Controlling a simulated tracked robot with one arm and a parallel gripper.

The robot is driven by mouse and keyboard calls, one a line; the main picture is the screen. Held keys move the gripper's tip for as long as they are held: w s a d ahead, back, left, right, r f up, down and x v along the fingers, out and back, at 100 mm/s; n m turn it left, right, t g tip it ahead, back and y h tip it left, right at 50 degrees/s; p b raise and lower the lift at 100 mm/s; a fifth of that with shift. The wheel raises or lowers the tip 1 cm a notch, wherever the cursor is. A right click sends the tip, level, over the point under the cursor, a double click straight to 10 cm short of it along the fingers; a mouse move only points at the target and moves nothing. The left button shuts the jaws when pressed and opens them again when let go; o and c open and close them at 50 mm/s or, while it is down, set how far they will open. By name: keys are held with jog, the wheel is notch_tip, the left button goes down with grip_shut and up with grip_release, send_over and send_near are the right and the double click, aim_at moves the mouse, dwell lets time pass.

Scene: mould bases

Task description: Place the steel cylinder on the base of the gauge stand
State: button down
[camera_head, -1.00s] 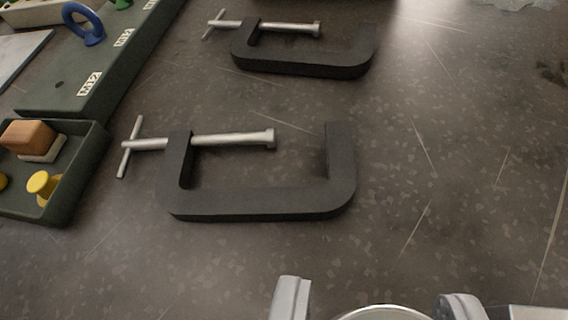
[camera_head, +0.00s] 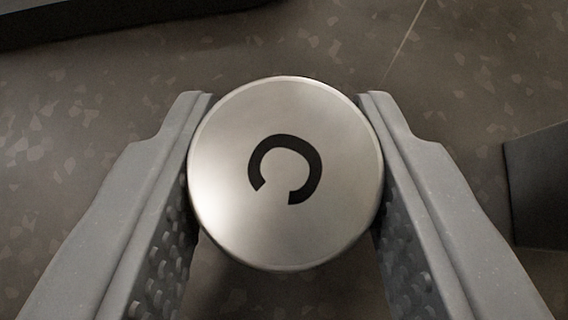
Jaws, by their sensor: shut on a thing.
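The steel cylinder (camera_head: 285,230) is between the two grey fingers of my gripper (camera_head: 285,165). Its round top faces the camera and bears a black C-shaped mark. My gripper is shut on it, with one finger against its left side and one against its right. The cylinder's lower part is hidden under its top, so I cannot tell whether it touches the surface below. The gauge stand cannot be made out in this view.
A dark flat-sided object (camera_head: 540,185) stands at the right edge. A dark bar-like shape (camera_head: 100,18) crosses the top left. The speckled grey surface (camera_head: 80,150) between them is clear.

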aim_at(287, 256)
jog(key=shift+f, duration=0.1)
jog(key=c, duration=0.9)
grip_release()
jog(key=shift+p+v, duration=0.3)
jog(key=shift+v, duration=3.55)
